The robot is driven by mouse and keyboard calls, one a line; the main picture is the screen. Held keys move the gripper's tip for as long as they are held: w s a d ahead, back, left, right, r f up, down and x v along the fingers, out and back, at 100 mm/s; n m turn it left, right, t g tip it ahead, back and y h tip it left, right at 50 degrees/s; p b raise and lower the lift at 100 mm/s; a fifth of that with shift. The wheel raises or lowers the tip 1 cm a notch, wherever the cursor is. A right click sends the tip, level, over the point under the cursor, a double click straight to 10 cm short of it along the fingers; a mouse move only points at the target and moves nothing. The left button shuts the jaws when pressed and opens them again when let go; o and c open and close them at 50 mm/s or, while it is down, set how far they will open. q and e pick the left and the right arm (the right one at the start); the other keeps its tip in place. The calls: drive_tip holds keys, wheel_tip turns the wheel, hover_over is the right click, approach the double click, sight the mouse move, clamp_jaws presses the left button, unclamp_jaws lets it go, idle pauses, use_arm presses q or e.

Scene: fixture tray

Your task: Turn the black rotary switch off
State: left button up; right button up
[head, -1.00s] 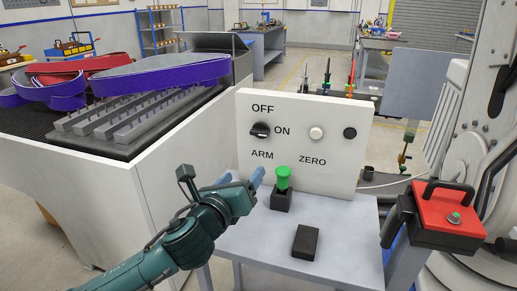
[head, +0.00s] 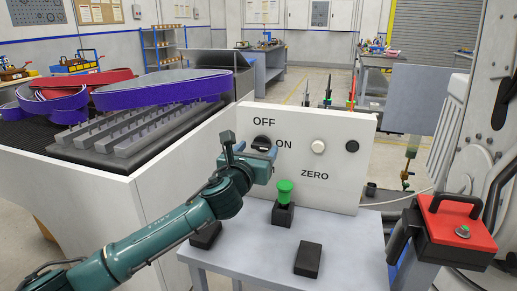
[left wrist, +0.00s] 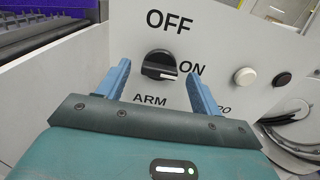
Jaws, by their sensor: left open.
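The black rotary switch (left wrist: 160,66) is on the white panel (head: 340,180), between the labels OFF, ON and ARM. In the left wrist view its pale pointer mark points right, toward ON. In the head view the switch (head: 262,142) is partly hidden by my left gripper (head: 262,152). My left gripper is open, and it also shows in the left wrist view (left wrist: 160,90) with its two blue fingers spread left and right of the switch. I cannot tell if they touch the panel. My right gripper is not in view.
A white button (head: 318,146) and a black button (head: 352,146) are right of the switch. A green mushroom button (head: 285,190) and black blocks (head: 308,260) are on the grey table (head: 265,260). A red-topped box (head: 455,222) stands at the right.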

use_arm(q)
drive_tip(key=shift+x, duration=0.9)
drive_tip(key=shift+c, duration=0.5)
drive_tip(key=c, duration=0.9)
